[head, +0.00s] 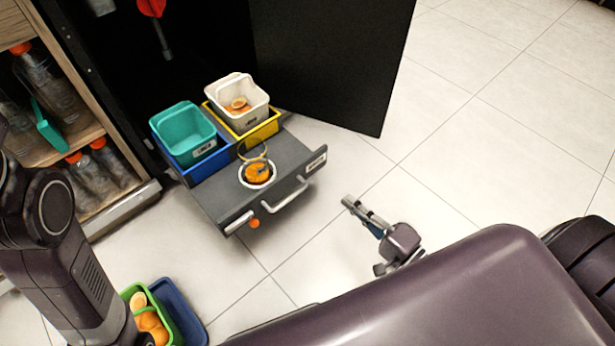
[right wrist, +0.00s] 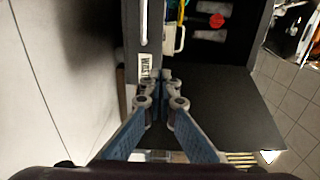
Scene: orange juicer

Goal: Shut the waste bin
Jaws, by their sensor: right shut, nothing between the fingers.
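The waste bin is a dark grey pull-out drawer (head: 290,153) standing out from the black cabinet in the head view. It has a light handle (head: 291,194) and a round hole with orange pieces in it. A teal bin (head: 184,134) and a white bin (head: 238,102) sit at its back. My right gripper (head: 352,205) is shut and empty, to the right of the drawer front and apart from it. In the right wrist view, my right gripper (right wrist: 160,78) points toward the labelled end of the drawer front (right wrist: 145,66). My left gripper is out of view.
The black cabinet door (head: 335,60) stands open behind the drawer. Shelves with bottles (head: 48,80) are at the left. A green crate with oranges (head: 147,318) and a blue crate (head: 183,310) are at the lower left. The tiled floor at right is clear.

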